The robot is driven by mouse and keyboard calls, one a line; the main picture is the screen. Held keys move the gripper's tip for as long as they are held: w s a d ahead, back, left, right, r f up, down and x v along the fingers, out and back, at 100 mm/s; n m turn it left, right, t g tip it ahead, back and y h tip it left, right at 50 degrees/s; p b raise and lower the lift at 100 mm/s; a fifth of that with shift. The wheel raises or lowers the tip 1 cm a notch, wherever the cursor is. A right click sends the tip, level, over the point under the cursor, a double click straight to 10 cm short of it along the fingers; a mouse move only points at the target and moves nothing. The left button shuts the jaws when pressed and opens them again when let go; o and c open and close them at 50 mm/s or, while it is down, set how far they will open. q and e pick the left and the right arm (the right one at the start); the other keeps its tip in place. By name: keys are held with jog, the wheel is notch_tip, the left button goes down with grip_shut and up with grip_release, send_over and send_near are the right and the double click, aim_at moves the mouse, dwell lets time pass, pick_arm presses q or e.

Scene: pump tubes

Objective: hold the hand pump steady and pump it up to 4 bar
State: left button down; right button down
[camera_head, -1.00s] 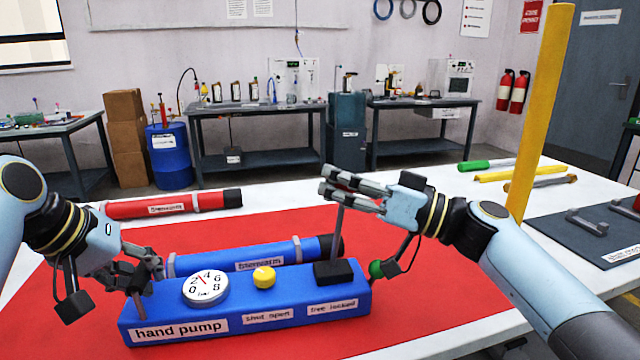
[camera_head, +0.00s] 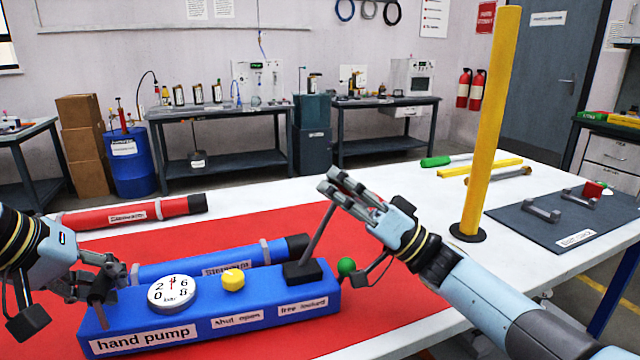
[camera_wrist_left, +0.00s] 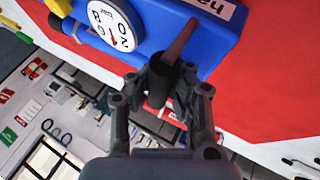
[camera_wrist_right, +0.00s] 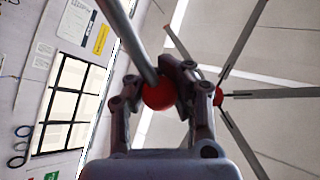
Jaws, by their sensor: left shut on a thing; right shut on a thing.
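The blue hand pump (camera_head: 215,318) sits on the red mat. Its white gauge (camera_head: 172,292) has the needle pointing nearly straight up, covering the place between 2 and 6. My left gripper (camera_head: 96,290) is shut on a dark upright post (camera_wrist_left: 158,84) at the pump's left end. The pump lever (camera_head: 318,230) rises from a black block and leans right. My right gripper (camera_head: 332,186) is shut at its top, on the red ball knob (camera_wrist_right: 159,94). A yellow knob (camera_head: 233,279) sits on the pump top, by the "shut open" label.
A green ball (camera_head: 346,266) is at the pump's right end. A tall yellow post (camera_head: 488,130) stands right of my right arm.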

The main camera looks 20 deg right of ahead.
jog(key=shift+d+f+h, duration=0.3)
jog(key=shift+d+f, duration=0.1)
jog(key=shift+f, duration=0.25)
jog(key=c, duration=1.3)
grip_release()
jog(key=shift+d+m, duration=0.25)
jog(key=shift+m, duration=0.05)
jog(key=shift+o, duration=1.6)
jog(key=shift+a+r, duration=0.2)
jog(key=v, duration=1.2)
jog(key=shift+f, duration=0.15)
jog(key=shift+w, duration=0.15)
